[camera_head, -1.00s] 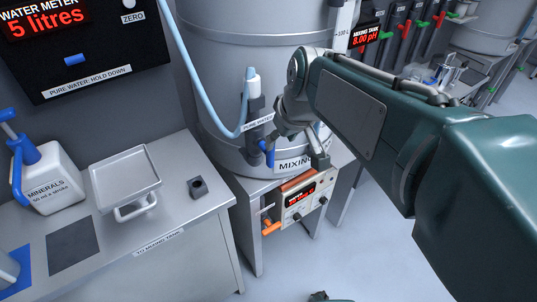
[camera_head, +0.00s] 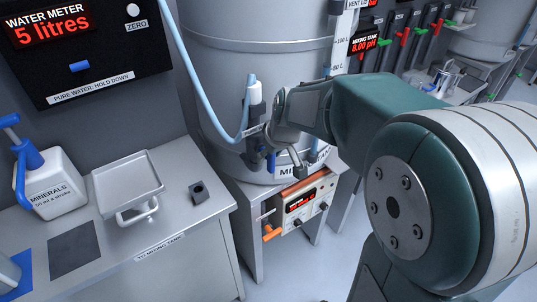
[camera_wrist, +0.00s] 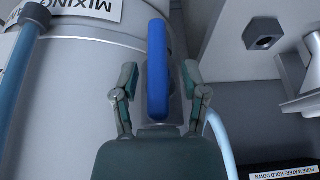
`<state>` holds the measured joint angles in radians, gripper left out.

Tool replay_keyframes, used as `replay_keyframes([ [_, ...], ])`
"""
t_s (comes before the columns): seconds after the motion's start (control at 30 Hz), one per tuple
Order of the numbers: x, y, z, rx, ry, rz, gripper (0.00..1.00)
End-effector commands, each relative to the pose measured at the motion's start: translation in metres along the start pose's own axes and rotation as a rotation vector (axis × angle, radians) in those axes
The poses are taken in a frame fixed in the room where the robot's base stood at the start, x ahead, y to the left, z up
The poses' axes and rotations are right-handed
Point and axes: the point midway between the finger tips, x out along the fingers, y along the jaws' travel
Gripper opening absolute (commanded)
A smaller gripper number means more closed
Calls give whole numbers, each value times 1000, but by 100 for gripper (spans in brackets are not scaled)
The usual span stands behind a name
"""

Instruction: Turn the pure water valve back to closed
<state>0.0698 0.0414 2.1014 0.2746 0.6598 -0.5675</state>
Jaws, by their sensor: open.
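The blue valve lever (camera_head: 271,163) is on the front of the mixing tank (camera_head: 225,75), below the light-blue hose. In the wrist view the blue lever (camera_wrist: 157,60) lies lengthwise between the two fingers of my gripper (camera_wrist: 160,75). The fingers are open, with a visible gap on each side of the lever. In the head view my wrist is right beside the valve and hides much of it. The pure water label is mostly covered there.
The light-blue hose (camera_head: 200,80) hangs down to the tank fitting. A bench with a metal tray (camera_head: 127,180) and a minerals jug (camera_head: 50,185) stands at left. An orange-trimmed meter box (camera_head: 300,203) sits under the tank. The water meter (camera_head: 50,28) reads 5 litres.

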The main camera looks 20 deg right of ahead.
Motion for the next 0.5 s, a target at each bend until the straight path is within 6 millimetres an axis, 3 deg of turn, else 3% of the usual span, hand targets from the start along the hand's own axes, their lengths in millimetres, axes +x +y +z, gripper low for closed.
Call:
replay_keyframes([
  [0.33,7,0,0,-1,1,0,57],
  [0.37,7,0,0,-1,1,0,53],
  [0.47,7,0,0,0,1,0,8],
  [0.5,7,0,0,0,1,0,0],
])
